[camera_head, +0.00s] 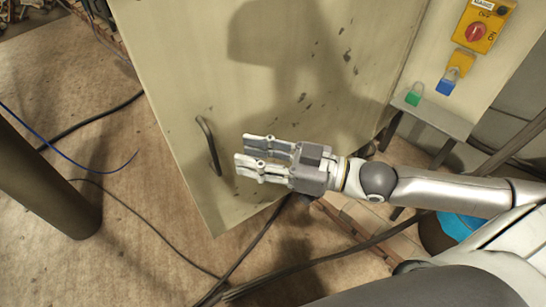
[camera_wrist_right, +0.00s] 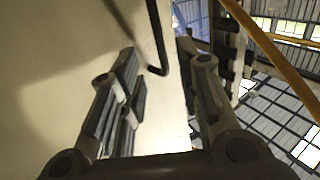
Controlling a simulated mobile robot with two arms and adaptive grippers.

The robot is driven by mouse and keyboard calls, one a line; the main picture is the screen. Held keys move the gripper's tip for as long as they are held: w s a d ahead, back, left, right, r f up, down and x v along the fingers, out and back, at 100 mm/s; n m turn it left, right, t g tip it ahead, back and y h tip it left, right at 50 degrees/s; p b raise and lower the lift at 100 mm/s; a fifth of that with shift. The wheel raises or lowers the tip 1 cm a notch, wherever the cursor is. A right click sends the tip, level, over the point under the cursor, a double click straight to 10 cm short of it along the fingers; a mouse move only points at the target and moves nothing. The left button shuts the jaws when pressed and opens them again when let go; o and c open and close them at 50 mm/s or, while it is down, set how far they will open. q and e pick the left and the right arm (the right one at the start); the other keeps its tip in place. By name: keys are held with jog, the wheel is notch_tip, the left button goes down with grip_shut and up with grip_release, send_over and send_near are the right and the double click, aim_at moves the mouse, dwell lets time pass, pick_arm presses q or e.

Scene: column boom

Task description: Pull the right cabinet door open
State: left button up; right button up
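The cream cabinet door (camera_head: 290,60) fills the middle of the head view, scuffed with dark marks. Floor shows past its left and lower edges; I cannot tell how far it stands open. Its dark bar handle (camera_head: 208,146) is near the lower left edge. My right gripper (camera_head: 243,149) is just right of the handle, fingers pointing at it, apart and empty. In the right wrist view the handle (camera_wrist_right: 156,45) shows ahead, between the lines of the two spread fingers, and the door (camera_wrist_right: 60,60) fills the left. My left gripper is not in view.
A brown round post (camera_head: 45,185) stands at left. Cables (camera_head: 245,250) cross the floor. A blue object (camera_head: 459,226) is at lower right.

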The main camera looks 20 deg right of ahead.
jog(key=shift+v, duration=1.9)
